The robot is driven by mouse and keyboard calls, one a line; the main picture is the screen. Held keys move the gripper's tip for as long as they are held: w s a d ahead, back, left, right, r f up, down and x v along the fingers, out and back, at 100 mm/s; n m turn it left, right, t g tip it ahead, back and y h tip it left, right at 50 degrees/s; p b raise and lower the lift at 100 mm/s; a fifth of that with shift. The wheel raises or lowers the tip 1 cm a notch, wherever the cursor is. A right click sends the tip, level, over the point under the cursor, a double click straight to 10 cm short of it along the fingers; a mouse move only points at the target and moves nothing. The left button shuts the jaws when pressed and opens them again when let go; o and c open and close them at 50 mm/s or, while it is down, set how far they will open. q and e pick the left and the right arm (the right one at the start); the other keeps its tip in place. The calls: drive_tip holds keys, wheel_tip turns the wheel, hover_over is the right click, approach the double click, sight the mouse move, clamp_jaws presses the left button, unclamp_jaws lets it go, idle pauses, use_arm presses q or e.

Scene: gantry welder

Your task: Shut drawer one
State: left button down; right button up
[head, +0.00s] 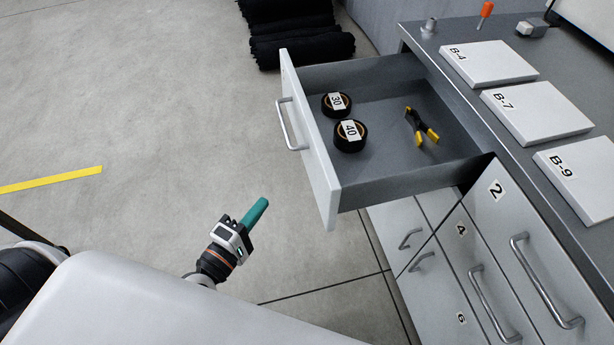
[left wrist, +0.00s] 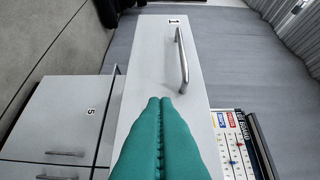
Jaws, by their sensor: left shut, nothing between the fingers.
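Drawer one (head: 312,145) is pulled far out of the grey cabinet, its white front facing left. Its bar handle (head: 290,124) is on that front. The left wrist view shows the front marked 1 (left wrist: 150,70) and its handle (left wrist: 182,60). My left gripper (head: 264,202), with teal fingers, is shut and empty. It is left of and nearer than the drawer front, with floor showing between them in the head view. In the left wrist view the fingertips (left wrist: 160,101) point at the front, overlapping its lower part; contact cannot be told. My right gripper is not in view.
Inside the drawer lie two black rolls marked 30 (head: 336,105) and 40 (head: 350,137), and yellow-black pliers (head: 421,127). Drawer 2 (head: 520,230) and others below look shut. White plates (head: 488,63) lie on the worktop.

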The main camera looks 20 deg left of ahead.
use_arm(q)
drive_tip(key=p, duration=0.2)
approach(310, 162)
drive_tip(key=w+a, duration=0.3)
drive_tip(key=w+d, duration=0.2)
drive_tip(key=d, duration=0.1)
drive_tip(key=shift+w+f+p, duration=0.2)
drive_tip(key=shift+p, duration=0.15)
drive_tip(key=shift+w+d+f, duration=0.1)
drive_tip(key=shift+w+d, duration=0.2)
drive_tip(key=shift+d, duration=0.15)
